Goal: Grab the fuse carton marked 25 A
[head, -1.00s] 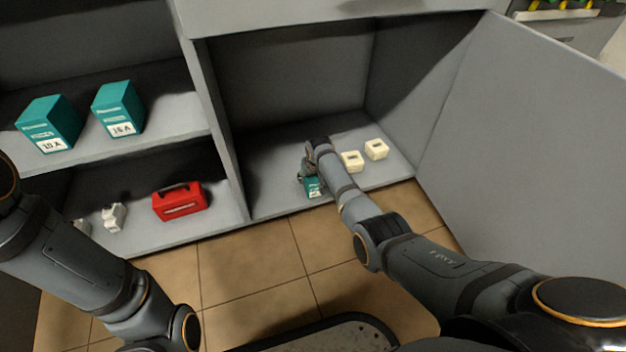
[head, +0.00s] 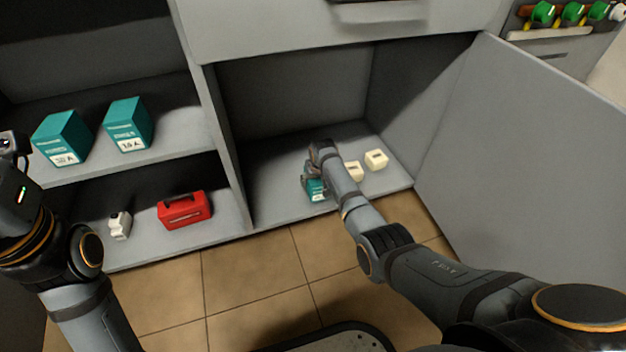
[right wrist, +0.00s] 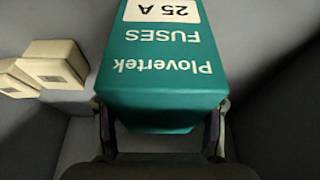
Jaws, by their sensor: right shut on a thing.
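The teal fuse carton (right wrist: 160,75) fills the middle of the right wrist view, and its label reads 25 A, upside down there. In the head view the same carton (head: 317,190) is partly hidden by my right gripper (head: 314,178), in the lower right compartment. My right gripper (right wrist: 160,125) is shut on the carton, one finger on each side of it. My left gripper (head: 12,150) is at the left edge of the head view, partly cut off, in front of the left shelves. Its fingers do not show clearly.
Two teal cartons (head: 62,138) (head: 128,125) stand on the upper left shelf. A red case (head: 184,209) and a white device (head: 120,225) are below. Two cream blocks (head: 353,171) (head: 376,160) sit right of my right gripper. An open door (head: 520,150) stands at right.

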